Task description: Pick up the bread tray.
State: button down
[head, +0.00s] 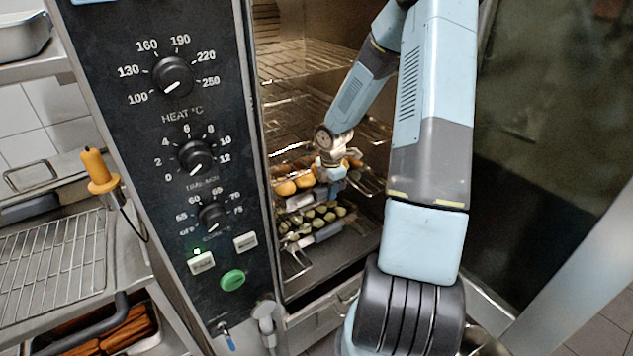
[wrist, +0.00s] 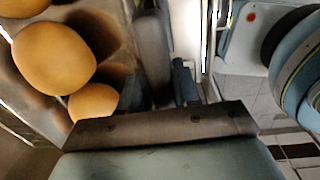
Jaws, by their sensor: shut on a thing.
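The bread tray (head: 296,202) is inside the open oven, with round golden rolls (head: 286,187) on it. In the wrist view the tray (wrist: 112,16) fills the left side, and some rolls (wrist: 54,60) sit close to my gripper. My gripper (head: 331,174) reaches into the oven at the tray's front edge, and the fingers (wrist: 168,75) are shut on that edge. The exact contact is partly hidden by the gripper itself. The back of the tray is hidden behind my arm and the rolls.
A lower tray of green pieces (head: 322,216) sits just under the bread tray. Empty wire racks (head: 305,60) are above. The control panel (head: 190,150) bounds the opening on the left; the open door (head: 550,130) stands at right. A counter with a wire rack (head: 50,255) is at far left.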

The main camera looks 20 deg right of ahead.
jog(key=shift+d+r, duration=0.1)
jog(key=shift+r, duration=0.45)
jog(key=shift+s+d+r, duration=0.1)
jog(key=shift+s+r, duration=0.15)
jog(key=shift+r, duration=0.4)
jog(key=shift+s+r, duration=0.25)
jog(key=shift+r, duration=0.35)
jog(key=s+d, duration=0.2)
jog(key=s, duration=0.6)
jog(key=s+d+r, duration=0.1)
jog(key=s+d, duration=0.1)
jog(key=s, duration=0.6)
jog(key=shift+s, duration=0.35)
